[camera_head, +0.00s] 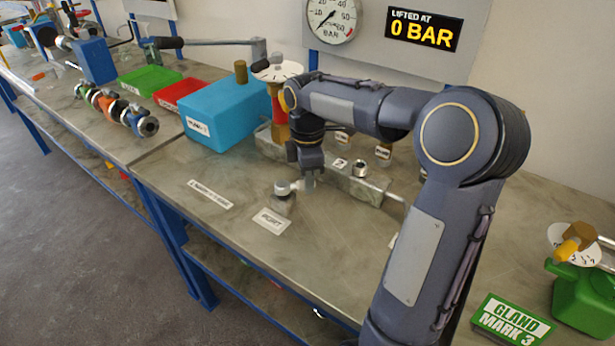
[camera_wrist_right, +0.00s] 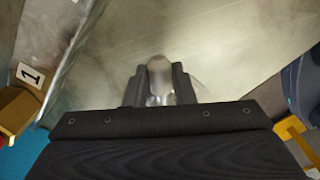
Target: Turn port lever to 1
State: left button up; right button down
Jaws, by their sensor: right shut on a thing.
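The port fitting (camera_head: 283,189), a small grey metal piece with a round pale cap, stands on the bench behind a white PORT label (camera_head: 271,221). My right gripper (camera_head: 308,182) reaches down just to the right of it and is shut on the port lever. In the right wrist view the fingers of my gripper (camera_wrist_right: 160,84) close on both sides of the lever's pale rounded end (camera_wrist_right: 159,70). Most of the lever is hidden by the fingers. A white plate marked 1 (camera_wrist_right: 31,75) shows at the left of that view. My left gripper is not in view.
A metal block (camera_head: 365,188) with a plate marked 2 (camera_head: 341,163) lies behind my gripper. A blue box (camera_head: 230,110) stands to the left. A gauge (camera_head: 332,18) and a 0 BAR display (camera_head: 424,31) hang behind. The front bench surface (camera_head: 310,250) is clear.

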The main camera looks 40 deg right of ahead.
jog(key=n+p, duration=0.1)
jog(key=w+n+p, duration=0.1)
jog(key=n+p, duration=0.1)
jog(key=shift+w+d+r, duration=0.15)
jog(key=shift+d+r, duration=0.1)
jog(key=w+n+p, duration=0.1)
jog(key=n+p, duration=0.1)
jog(key=shift+w+n, duration=0.2)
jog(key=shift+n, duration=0.1)
jog(key=w+n+p, duration=0.1)
jog(key=n+p, duration=0.1)
jog(key=shift+w+n, duration=0.15)
jog(key=shift+n, duration=0.15)
jog(key=shift+w+a+f+n+p, duration=0.1)
jog(key=shift+w+a+n+p, duration=0.1)
jog(key=shift+w+n+p, duration=0.5)
jog(key=shift+w+a+f+n+p, duration=0.15)
jog(key=shift+n+p, duration=0.35)
jog(key=shift+n, duration=0.6)
jog(key=c, duration=1.2)
grip_release()
jog(key=shift+r, duration=0.1)
notch_tip(320, 180, up, 8)
